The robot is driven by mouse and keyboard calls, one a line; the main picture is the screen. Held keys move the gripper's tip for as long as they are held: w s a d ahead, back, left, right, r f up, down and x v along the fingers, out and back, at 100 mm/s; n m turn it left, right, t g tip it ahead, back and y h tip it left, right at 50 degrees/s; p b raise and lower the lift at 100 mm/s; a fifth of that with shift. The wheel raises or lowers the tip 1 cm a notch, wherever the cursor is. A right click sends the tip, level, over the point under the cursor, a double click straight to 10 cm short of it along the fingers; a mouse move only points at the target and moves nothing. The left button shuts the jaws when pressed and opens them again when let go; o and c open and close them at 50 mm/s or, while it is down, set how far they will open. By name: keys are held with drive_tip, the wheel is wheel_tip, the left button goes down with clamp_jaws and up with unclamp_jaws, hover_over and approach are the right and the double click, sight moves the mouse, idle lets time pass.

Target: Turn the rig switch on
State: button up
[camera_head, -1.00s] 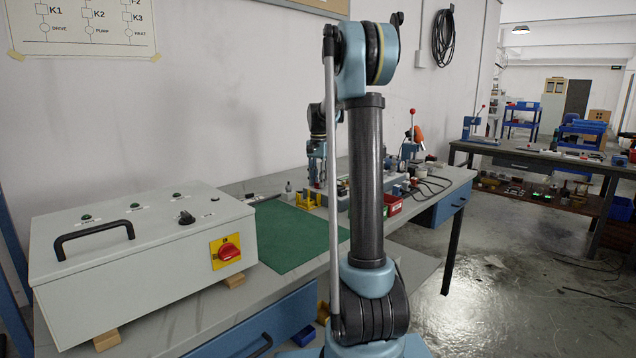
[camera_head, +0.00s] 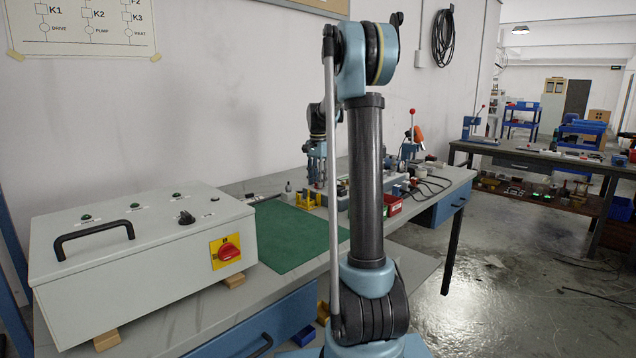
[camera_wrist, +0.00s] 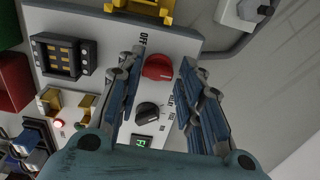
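In the wrist view a light grey rig panel (camera_wrist: 185,45) carries a red rotary knob (camera_wrist: 157,67) with the word OFF beside it. A black rotary knob (camera_wrist: 148,110) sits below it, and a small green-lit display (camera_wrist: 143,141) is lower still. My gripper (camera_wrist: 161,64) is open, with its two fingers on either side of the red knob and gaps showing to both. Whether the fingertips are level with the knob in depth I cannot tell. In the head view my gripper (camera_head: 317,165) is over the rig on the bench, partly hidden by my arm.
A grey control box (camera_head: 130,255) with a handle and a red switch on a yellow plate (camera_head: 227,251) stands at the bench's left. A green mat (camera_head: 290,235) is clear. In the wrist view a black terminal block (camera_wrist: 62,57) and yellow parts (camera_wrist: 150,8) surround the knobs.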

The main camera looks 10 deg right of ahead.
drive_tip(key=shift+o, duration=0.5)
drive_tip(key=shift+r, duration=0.1)
wheel_tip(320, 180, up, 12)
drive_tip(key=shift+f, duration=0.2)
idle(0.3)
